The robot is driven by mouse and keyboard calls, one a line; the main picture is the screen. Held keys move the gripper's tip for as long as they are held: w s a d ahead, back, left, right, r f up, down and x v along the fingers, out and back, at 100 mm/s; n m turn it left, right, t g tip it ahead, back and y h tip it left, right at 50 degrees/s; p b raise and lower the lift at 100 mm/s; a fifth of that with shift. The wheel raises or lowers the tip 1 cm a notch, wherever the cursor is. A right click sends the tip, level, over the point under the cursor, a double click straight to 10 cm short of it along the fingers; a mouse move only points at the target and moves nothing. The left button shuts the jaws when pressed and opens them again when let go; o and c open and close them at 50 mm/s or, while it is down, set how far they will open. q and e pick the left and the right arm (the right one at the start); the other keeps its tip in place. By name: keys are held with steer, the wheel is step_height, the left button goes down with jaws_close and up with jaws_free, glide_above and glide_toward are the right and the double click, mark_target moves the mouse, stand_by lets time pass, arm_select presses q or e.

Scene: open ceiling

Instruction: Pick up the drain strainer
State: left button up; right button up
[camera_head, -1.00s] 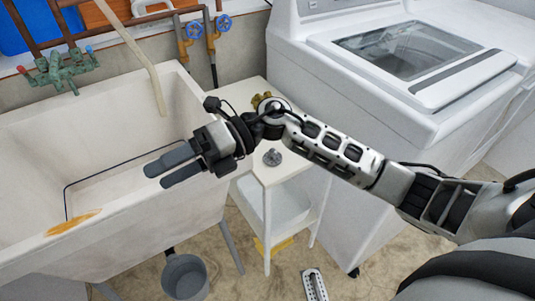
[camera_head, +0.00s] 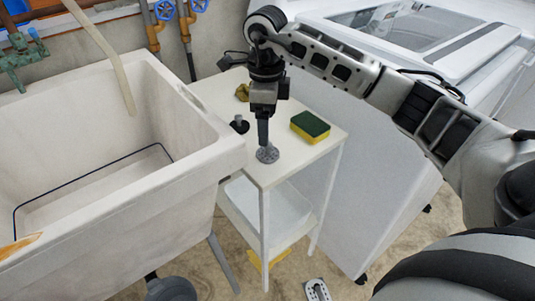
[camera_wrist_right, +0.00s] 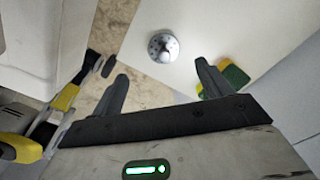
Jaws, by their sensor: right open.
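The drain strainer (camera_head: 267,155) is a small round grey metal piece with holes and a raised middle. It sits near the front edge of a small white side table (camera_head: 215,97). My right gripper (camera_head: 263,140) points down just above it in the head view, partly covering it. In the right wrist view the strainer (camera_wrist_right: 163,46) lies ahead of the open fingers (camera_wrist_right: 161,76), roughly centred between them, with nothing held. Whether a finger touches it is unclear. My left gripper is not in view.
A yellow-green sponge (camera_head: 310,127) lies right of the strainer. A dark stopper-like piece (camera_head: 239,124) and a brass-coloured item (camera_head: 242,92) are left and behind. The deep sink (camera_head: 200,165) borders the table on the left; a white washer (camera_head: 385,165) stands at right.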

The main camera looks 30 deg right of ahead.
mark_target(268, 150)
steer(key=f, duration=0.7)
steer(key=shift+w+d+f, duration=0.2)
steer(key=shift+d+f, duration=0.1)
steer(key=shift+f, duration=0.1)
steer(key=c, duration=1.1)
